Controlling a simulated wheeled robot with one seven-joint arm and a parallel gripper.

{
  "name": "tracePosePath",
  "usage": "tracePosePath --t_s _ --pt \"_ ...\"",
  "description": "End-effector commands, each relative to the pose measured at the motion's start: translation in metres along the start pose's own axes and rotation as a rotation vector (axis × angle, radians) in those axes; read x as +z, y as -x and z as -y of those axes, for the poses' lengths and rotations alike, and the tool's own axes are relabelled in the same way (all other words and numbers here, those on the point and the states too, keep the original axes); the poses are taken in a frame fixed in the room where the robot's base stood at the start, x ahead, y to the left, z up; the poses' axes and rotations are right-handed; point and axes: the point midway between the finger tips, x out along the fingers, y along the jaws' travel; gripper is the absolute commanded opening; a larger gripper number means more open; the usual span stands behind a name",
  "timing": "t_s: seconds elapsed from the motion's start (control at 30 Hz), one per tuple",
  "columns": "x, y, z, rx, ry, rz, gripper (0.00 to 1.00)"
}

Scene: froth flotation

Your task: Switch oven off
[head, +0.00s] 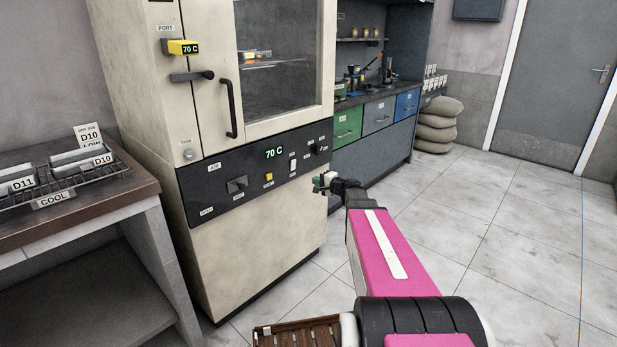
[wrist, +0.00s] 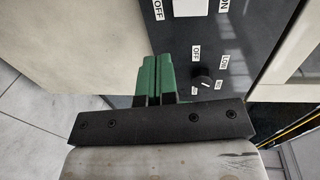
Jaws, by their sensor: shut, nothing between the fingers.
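The oven (head: 262,252) is a tall cream cabinet with a glass window and a black control panel (head: 232,171). Its display (head: 274,153) reads 70 C in green. A white switch (head: 293,166) sits on the panel's right part; in the wrist view the switch (wrist: 190,7) lies between OFF and ON labels. A black knob (head: 314,149) is near the panel's right end. In the wrist view the knob (wrist: 205,84) has OFF and LOW labels around it. My gripper (head: 323,182) is shut and empty near the panel's right end; its green fingertips (wrist: 158,72) appear just left of the knob.
A yellow port gauge (head: 183,47) and a black door handle (head: 229,108) stick out of the oven front. A bench with a rack (head: 70,183) of labelled trays stands left. A workbench with coloured drawers (head: 378,117) and sacks (head: 439,125) are behind. The right floor is clear.

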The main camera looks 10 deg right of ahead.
Motion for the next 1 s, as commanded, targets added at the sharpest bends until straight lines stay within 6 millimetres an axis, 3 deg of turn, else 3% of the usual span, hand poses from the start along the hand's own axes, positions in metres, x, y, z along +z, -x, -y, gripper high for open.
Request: tracePosePath --t_s 0.2,0.67,0.87,1.0 --pt "0.001 0.021 -0.006 0.0 0.0 0.0 0.0" --pt "0.003 0.023 -0.008 0.006 0.004 0.006 0.0" --pt "0.041 0.024 -0.026 0.112 0.077 0.089 0.0" --pt "0.088 0.031 -0.052 0.267 0.178 0.202 0.0"
